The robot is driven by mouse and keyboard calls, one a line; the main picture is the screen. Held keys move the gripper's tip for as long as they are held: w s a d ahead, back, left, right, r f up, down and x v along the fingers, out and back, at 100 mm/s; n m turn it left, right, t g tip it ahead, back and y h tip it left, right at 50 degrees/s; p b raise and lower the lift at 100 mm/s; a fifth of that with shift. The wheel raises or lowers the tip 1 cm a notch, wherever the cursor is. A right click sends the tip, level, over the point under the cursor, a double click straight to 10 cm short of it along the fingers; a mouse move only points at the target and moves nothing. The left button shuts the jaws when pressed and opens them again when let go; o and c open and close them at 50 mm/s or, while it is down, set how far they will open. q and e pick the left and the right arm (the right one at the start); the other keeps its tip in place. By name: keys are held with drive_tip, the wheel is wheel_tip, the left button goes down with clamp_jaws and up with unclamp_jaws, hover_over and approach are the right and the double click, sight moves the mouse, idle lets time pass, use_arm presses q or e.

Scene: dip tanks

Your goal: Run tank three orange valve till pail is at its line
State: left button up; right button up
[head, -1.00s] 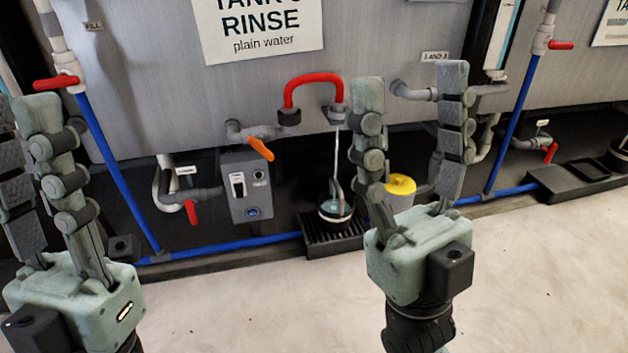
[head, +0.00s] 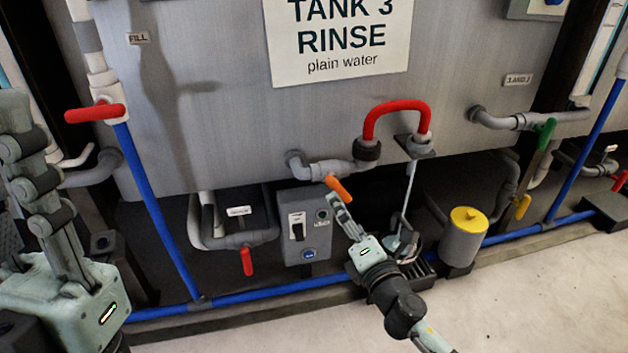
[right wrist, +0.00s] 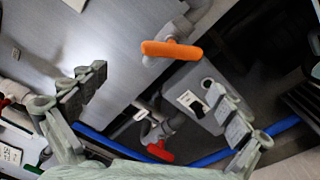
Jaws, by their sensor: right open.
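The orange valve handle (head: 338,189) angles down to the right on the grey pipe under the Tank 3 sign (head: 340,38). A thin pale stream (head: 409,185) falls from the outlet below the red hose into the pail (head: 407,238). My right gripper partly hides the pail; its line and water level cannot be made out. My right gripper (head: 342,212) is just below the orange handle. In the right wrist view my right gripper (right wrist: 157,80) is open, with the orange handle (right wrist: 171,49) beyond the fingertips, untouched. My left gripper (head: 20,170) is open and empty at the left edge.
A grey switch box (head: 308,228) stands close left of my right gripper. A red-handled valve (head: 247,262) hangs further left. A yellow-topped grey canister (head: 464,236) stands right of the pail. A blue pipe (head: 260,295) runs low along the floor edge. Front floor is clear.

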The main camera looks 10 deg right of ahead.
sight(340, 193)
drive_tip(key=shift+n+h, duration=0.3)
drive_tip(key=shift+h, duration=0.3)
drive_tip(key=w, duration=0.6)
drive_tip(key=w+d, duration=0.1)
drive_tip(key=w, duration=0.2)
drive_tip(key=shift+w+f, duration=0.15)
drive_tip(key=shift+f, duration=0.2)
drive_tip(key=shift+c, duration=0.2)
drive_tip(key=c, duration=1)
